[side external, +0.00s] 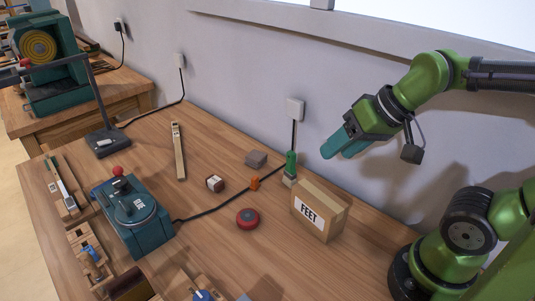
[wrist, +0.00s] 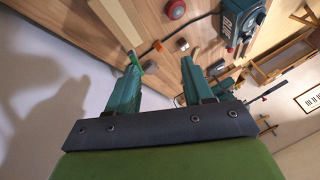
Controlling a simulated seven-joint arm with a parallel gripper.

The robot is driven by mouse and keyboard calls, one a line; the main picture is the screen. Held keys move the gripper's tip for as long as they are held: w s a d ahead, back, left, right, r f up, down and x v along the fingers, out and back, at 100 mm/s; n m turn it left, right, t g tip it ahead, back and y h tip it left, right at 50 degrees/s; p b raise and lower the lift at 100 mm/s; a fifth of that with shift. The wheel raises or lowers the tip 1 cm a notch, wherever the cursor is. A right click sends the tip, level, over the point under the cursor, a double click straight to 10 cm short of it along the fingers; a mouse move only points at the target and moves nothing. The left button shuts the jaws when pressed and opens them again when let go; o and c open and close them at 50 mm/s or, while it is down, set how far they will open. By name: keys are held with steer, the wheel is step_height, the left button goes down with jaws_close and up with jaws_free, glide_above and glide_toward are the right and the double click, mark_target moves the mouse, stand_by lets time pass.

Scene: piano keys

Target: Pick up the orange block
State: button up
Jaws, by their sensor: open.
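The small orange block (side external: 254,183) lies on the wooden table near its middle, beside a black cable. It also shows small in the wrist view (wrist: 158,45), beyond the fingertips and between the two fingers. My gripper (side external: 338,148) has teal fingers and is held up above the table, to the right of the block and well apart from it. In the wrist view my gripper (wrist: 160,66) is open with nothing between its fingers.
A teal machine (side external: 133,213) stands left. The wall runs behind.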

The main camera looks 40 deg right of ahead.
steer(key=w+f+m+g, duration=0.2)
steer(key=w+g, duration=0.1)
steer(key=w, duration=0.7)
steer(key=m+g+h, duration=0.2)
steer(key=m+g, duration=0.1)
steer(key=m, duration=0.6)
glide_above(255, 177)
steer(key=s, duration=0.1)
step_height(255, 177, down, 5)
steer(key=f, duration=1)
steer(key=shift+a+f, duration=0.3)
steer(key=shift+f, duration=0.1)
steer(key=shift+w+d+f, duration=0.1)
steer(key=shift+w+f, duration=0.15)
steer(key=shift+f, duration=1.05)
steer(key=shift+w+d+f, duration=0.1)
steer(key=shift+w+f, duration=0.1)
steer(key=shift+f, duration=1.05)
jaws_close()
